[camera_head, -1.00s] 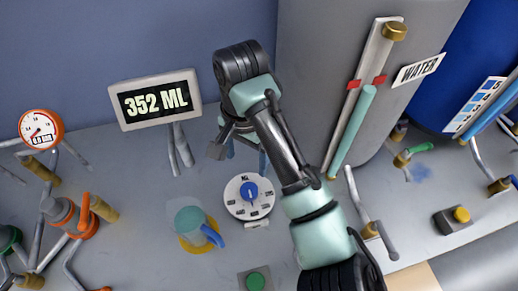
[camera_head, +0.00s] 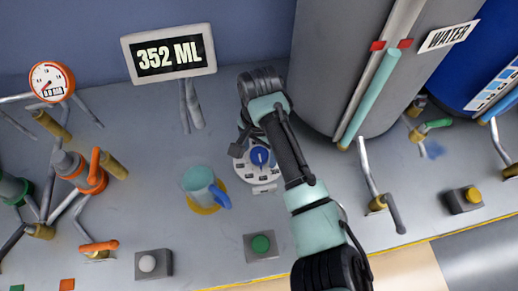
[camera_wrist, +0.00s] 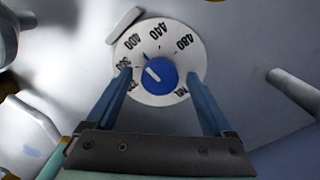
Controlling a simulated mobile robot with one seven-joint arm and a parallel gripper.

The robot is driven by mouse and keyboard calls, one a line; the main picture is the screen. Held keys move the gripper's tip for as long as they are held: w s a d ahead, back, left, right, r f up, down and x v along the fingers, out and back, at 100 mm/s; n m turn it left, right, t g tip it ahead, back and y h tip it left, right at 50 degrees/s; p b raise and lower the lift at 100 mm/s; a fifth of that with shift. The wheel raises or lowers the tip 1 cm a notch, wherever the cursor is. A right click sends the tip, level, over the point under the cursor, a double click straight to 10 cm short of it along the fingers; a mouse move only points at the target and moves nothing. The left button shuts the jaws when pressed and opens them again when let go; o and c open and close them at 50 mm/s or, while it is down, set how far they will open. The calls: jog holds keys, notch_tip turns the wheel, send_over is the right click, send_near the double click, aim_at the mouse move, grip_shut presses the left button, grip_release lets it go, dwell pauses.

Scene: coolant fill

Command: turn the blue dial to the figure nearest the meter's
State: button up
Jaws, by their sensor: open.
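The meter (camera_head: 169,52) reads 352 ML at the back. The blue dial (camera_head: 260,157) sits on a round white plate on the bench, partly hidden by my gripper in the head view. In the wrist view the blue dial (camera_wrist: 159,76) has a white line pointing up and left. Figures 400, 440 and 480 are legible around it; a figure at the left is partly hidden by a finger and hard to read. My gripper (camera_wrist: 158,73) is open, with one blue finger on each side of the dial, apart from it.
A teal mug (camera_head: 200,184) with a blue handle stands on a yellow ring left of the dial. A green button (camera_head: 260,244) is in front. A grey tank (camera_head: 340,60) with a teal tube stands behind right. Valves and pipes (camera_head: 85,175) crowd the left.

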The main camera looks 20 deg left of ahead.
jog(key=shift+c, duration=0.3)
jog(key=c, duration=1.3)
jog(key=shift+r+p, duration=0.1)
jog(key=shift+p, duration=0.2)
jog(key=shift+p, duration=0.4)
jog(key=shift+s+r+n+p, duration=0.1)
jog(key=shift+r+n+p, duration=0.05)
jog(key=shift+n+p, duration=0.75)
jog(key=shift+p, duration=0.75)
jog(key=shift+f+n+p, duration=0.2)
jog(key=shift+n+p, duration=0.45)
jog(key=shift+n, duration=0.55)
jog(key=shift+n+p, duration=0.55)
jog(key=shift+n, duration=1.15)
